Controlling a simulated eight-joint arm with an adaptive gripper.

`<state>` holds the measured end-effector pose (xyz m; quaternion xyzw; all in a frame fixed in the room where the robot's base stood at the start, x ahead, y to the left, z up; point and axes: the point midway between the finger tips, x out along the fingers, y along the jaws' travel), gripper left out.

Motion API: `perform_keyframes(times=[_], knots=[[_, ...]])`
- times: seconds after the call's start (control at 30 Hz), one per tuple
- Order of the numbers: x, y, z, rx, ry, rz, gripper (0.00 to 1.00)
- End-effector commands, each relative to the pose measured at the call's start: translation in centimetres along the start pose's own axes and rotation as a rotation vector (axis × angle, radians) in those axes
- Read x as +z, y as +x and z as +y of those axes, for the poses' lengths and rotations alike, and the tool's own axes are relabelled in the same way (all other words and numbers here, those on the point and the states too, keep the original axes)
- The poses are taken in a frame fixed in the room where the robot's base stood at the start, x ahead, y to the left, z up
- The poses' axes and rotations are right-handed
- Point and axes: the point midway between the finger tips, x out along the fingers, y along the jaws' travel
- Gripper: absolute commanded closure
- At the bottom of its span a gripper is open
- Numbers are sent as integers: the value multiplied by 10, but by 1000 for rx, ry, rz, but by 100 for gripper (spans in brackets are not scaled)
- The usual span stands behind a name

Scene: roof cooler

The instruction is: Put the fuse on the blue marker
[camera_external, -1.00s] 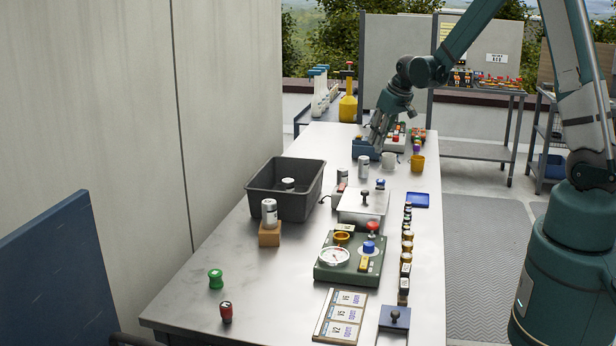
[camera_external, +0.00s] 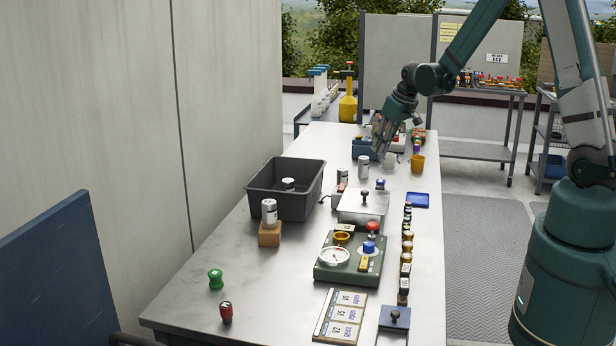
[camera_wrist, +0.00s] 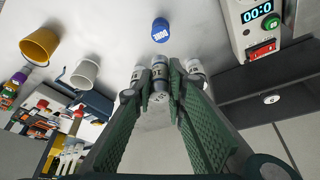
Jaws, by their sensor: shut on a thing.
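My gripper (camera_external: 381,150) is over the far part of the table, near the white mug. In the wrist view my gripper (camera_wrist: 160,88) is shut on a small silver and white cylinder, the fuse (camera_wrist: 159,74), which carries a dark band. The fuse is hard to make out in the external view. A flat blue square (camera_external: 418,200), probably the blue marker, lies at the table's right edge, apart from my gripper. A blue round piece with white lettering (camera_wrist: 160,31) stands beyond the fingertips in the wrist view; I cannot tell whether it is the marker.
A white mug (camera_external: 389,160) and a yellow cup (camera_external: 417,163) stand near my gripper. A silver can (camera_external: 363,170), a scale (camera_external: 350,216) and a dark bin (camera_external: 260,205) stand nearer the camera. Several small jars (camera_external: 407,246) line the right side.

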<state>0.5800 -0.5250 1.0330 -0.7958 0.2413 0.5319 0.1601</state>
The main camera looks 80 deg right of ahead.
Motion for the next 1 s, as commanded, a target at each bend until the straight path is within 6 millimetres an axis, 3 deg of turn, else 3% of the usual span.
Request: perform_keyframes(times=[0.3,0.8,1.0], knots=[[12,30,0,0,0,0,97],[14,35,0,0,0,0,97],[18,46,0,0,0,0,97]])
